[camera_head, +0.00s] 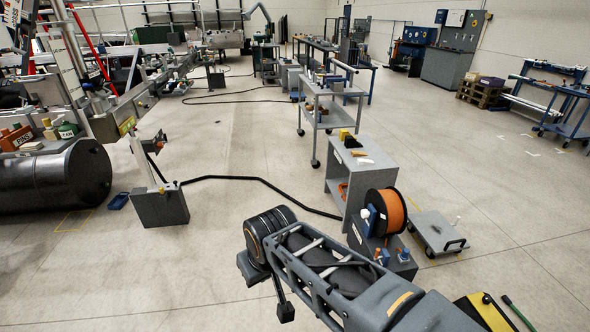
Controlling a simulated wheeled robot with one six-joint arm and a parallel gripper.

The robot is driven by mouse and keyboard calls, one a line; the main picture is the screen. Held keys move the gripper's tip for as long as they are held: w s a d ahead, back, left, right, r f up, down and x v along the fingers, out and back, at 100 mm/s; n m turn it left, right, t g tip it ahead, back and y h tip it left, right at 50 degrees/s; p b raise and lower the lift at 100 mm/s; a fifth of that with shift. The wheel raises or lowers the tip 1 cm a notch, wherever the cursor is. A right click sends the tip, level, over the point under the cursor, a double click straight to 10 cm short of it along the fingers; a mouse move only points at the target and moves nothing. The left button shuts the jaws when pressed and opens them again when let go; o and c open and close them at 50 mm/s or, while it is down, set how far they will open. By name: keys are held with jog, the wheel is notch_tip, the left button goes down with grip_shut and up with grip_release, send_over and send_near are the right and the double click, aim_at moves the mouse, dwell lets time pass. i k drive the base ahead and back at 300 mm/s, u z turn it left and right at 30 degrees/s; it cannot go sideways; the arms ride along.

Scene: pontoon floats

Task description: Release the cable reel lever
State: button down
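The cable reel (394,211), a black-rimmed drum wound with orange cable, stands upright on a grey base right of centre. A blue part (371,219) sits at its left side; I cannot tell whether this is the lever. Small blue and orange fittings (381,257) are on the base in front. My arm crosses the foreground from the lower right to left of the reel. The dark parts under its far end may be my gripper (268,287). They are apart from the reel, and I cannot make out the finger opening.
A grey cabinet (377,167) stands behind the reel, and a low grey trolley (437,232) is to its right. A black hose (250,180) runs across the floor from a grey box (160,207). A black cylindrical float (55,178) lies at left.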

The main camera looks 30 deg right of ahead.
aim_at(376, 257)
jog(key=z, duration=0.7)
jog(key=i, duration=2)
jog(key=z, duration=0.7)
